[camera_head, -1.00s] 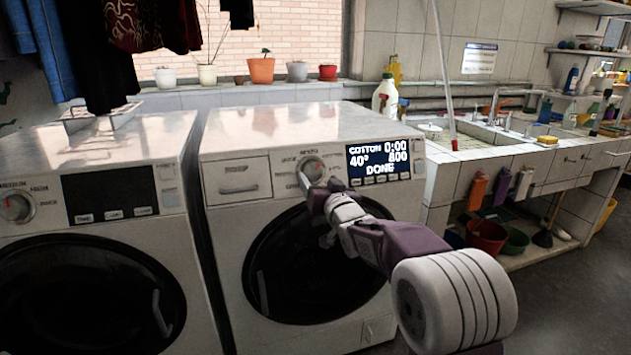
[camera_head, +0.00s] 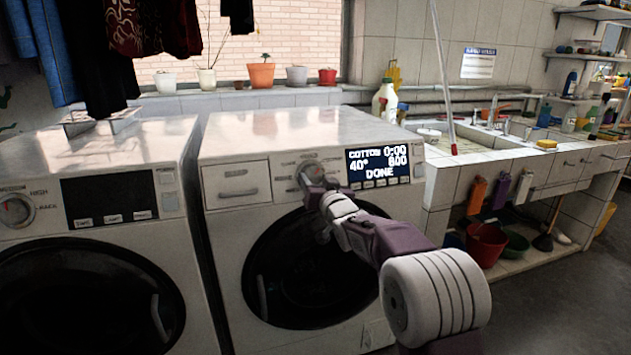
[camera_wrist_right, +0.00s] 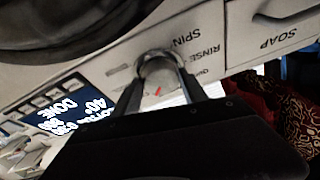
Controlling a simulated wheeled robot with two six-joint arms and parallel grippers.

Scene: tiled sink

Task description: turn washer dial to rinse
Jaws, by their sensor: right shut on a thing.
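The washer dial (camera_head: 311,170) is a round light knob on the front panel of the right-hand washer (camera_head: 265,130). My right gripper (camera_head: 312,178) is at the dial and partly covers it in the head view. In the right wrist view, the gripper's two fingers (camera_wrist_right: 160,82) lie on opposite sides of the dial (camera_wrist_right: 157,70) and are shut on it. A red mark shows on the dial. The printed words SPIN and RINSE (camera_wrist_right: 205,58) stand beside it. The display (camera_head: 378,166) reads COTTON, 40°, 0:00, 800 and DONE. My left gripper is out of view.
A second washer (camera_head: 95,155) with its own dial (camera_head: 15,211) stands at left. The soap drawer (camera_head: 238,183) is left of the held dial, and the round door (camera_head: 310,265) is below. A tiled sink counter (camera_head: 500,150) is at right, with open floor before it.

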